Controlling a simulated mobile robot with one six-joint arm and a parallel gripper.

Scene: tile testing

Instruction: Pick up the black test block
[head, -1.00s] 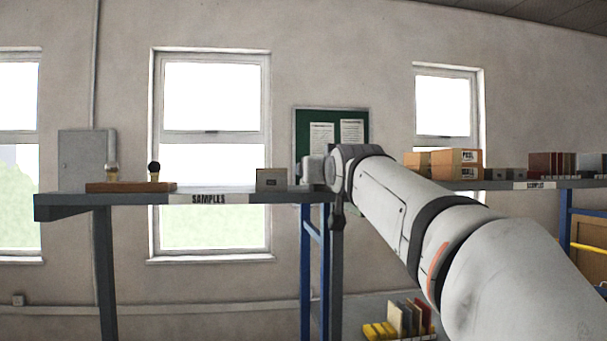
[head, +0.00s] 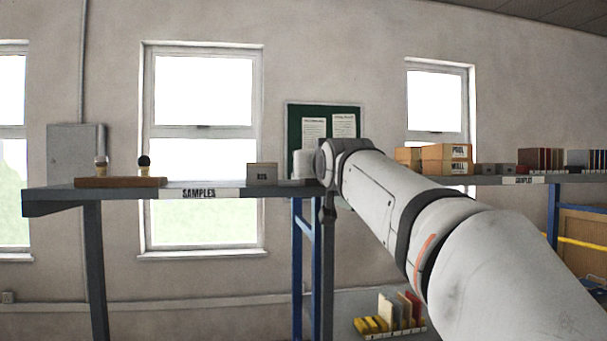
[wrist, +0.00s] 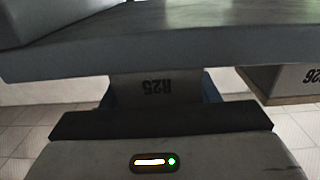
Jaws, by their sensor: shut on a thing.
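In the head view my forearm and wrist mostly hide the fingers and the held block.
The samples shelf (head: 120,196) also bears a grey labelled block (head: 262,174) and a wooden stand (head: 120,182) with two ball-topped pieces. Another shelf at right holds cartons (head: 445,158) and small dark blocks (head: 487,170). Blue uprights (head: 298,240) stand below my wrist.

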